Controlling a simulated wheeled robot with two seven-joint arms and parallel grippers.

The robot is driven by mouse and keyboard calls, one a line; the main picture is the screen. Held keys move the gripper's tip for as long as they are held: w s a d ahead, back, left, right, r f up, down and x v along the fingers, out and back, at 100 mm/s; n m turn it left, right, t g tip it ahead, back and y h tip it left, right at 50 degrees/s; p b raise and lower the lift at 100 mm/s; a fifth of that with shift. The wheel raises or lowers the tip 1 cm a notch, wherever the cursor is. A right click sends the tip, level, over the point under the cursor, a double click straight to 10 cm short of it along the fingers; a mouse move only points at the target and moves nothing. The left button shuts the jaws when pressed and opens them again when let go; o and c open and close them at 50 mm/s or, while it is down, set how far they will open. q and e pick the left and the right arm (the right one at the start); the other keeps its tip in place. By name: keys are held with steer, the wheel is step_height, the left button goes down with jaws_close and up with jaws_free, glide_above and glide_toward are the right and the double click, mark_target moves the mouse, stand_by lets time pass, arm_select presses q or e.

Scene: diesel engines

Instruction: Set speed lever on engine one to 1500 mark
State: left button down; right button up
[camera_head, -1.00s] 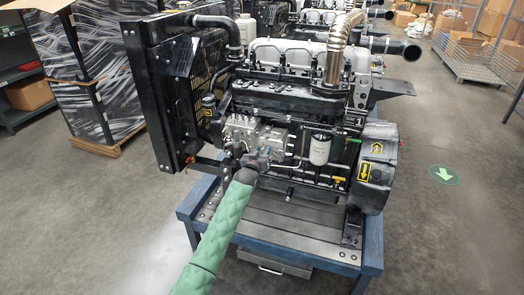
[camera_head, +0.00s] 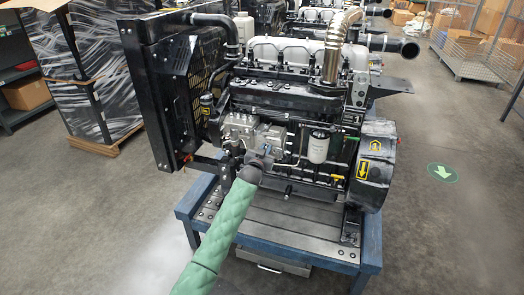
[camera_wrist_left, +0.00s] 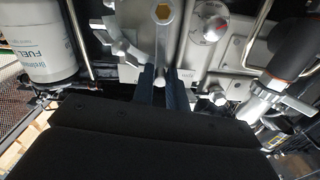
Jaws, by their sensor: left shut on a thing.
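Engine one (camera_head: 300,95), black with a silver top and a "1" mark, stands on a blue-framed bench. My left gripper (camera_head: 262,158) is at the engine's near side, beside the silver pump housing (camera_head: 240,130). In the left wrist view, its two dark fingers (camera_wrist_left: 163,88) are shut on the speed lever (camera_wrist_left: 161,50), a silver arm below a yellow hex nut. The fingers hide the lever's lower end. I cannot read the speed marks on the silver plate (camera_wrist_left: 128,40) beside it. My right gripper is not in view.
A white fuel filter (camera_head: 319,147) stands right of my gripper; it also shows in the left wrist view (camera_wrist_left: 42,45). The bench top (camera_head: 300,216) is bare in front.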

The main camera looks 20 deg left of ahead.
arm_select(q)
steer(key=shift+d+m, duration=0.25)
steer(key=shift+m, duration=0.45)
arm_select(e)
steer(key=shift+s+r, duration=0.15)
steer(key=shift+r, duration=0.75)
arm_select(q)
steer(key=c, duration=1.4)
jaws_free()
steer(key=shift+a, duration=0.1)
steer(key=shift+c, duration=0.2)
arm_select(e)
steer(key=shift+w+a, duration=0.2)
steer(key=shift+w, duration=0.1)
arm_select(q)
steer(key=shift+f, duration=0.1)
steer(key=shift+d+f, duration=0.1)
steer(key=shift+d, duration=0.1)
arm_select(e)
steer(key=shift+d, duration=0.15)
